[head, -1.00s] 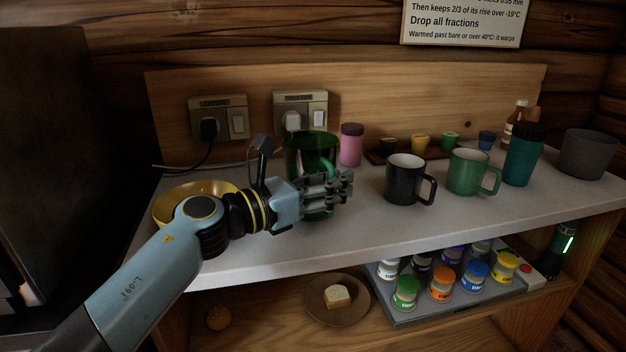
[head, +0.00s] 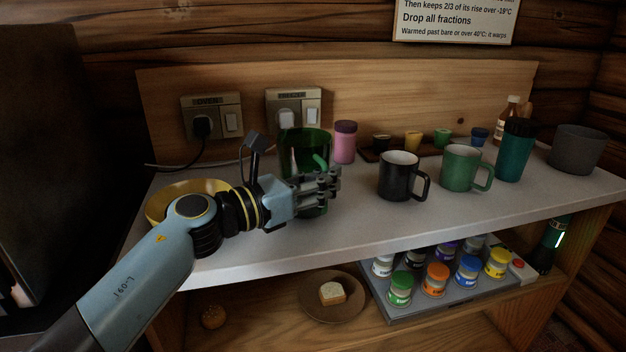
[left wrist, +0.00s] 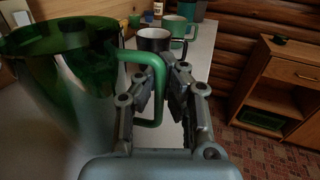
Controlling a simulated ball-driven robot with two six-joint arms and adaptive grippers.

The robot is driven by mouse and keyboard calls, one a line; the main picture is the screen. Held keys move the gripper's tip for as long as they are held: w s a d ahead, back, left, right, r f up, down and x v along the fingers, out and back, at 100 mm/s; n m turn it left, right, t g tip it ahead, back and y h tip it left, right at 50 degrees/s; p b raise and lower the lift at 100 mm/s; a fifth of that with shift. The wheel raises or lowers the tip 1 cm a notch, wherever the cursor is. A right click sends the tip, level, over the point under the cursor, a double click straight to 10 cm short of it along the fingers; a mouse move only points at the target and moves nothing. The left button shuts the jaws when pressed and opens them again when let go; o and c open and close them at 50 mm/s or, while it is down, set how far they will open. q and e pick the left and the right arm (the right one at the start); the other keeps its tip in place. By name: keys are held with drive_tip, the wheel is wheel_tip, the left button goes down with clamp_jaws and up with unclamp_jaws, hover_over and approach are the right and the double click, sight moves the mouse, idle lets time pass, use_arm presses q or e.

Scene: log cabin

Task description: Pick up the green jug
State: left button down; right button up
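The green jug (head: 303,147) is tall, dark and see-through. It stands upright on the grey counter (head: 235,248), in front of the wall sockets. My left gripper (head: 335,183) is in front of it and hides part of its lower body. In the left wrist view the jug (left wrist: 62,75) fills the left side. Its lighter green handle (left wrist: 158,90) lies between the two fingers of my left gripper (left wrist: 163,80), which look closed in on it. My right gripper is not in view.
A black mug (head: 398,177) and a green mug (head: 460,168) stand to the right. A pink jar (head: 344,142) is behind the jug. A yellow bowl (head: 165,205) is behind my left arm. A teal bottle (head: 514,152) and grey pot (head: 577,150) stand farther right.

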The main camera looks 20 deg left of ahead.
sight(327, 152)
use_arm(q)
drive_tip(key=shift+r, duration=0.2)
drive_tip(key=shift+r+p, duration=0.75)
drive_tip(key=shift+p, duration=0.05)
wheel_tip(327, 152, up, 3)
drive_tip(key=p, duration=0.2)
drive_tip(key=shift+p, duration=0.3)
drive_tip(key=s+d+r+p, duration=0.6)
drive_tip(key=s+d+p, duration=0.1)
drive_tip(key=s+p, duration=0.2)
drive_tip(key=shift+d+r, duration=0.15)
drive_tip(key=shift+d, duration=0.1)
drive_tip(key=shift+a, duration=0.1)
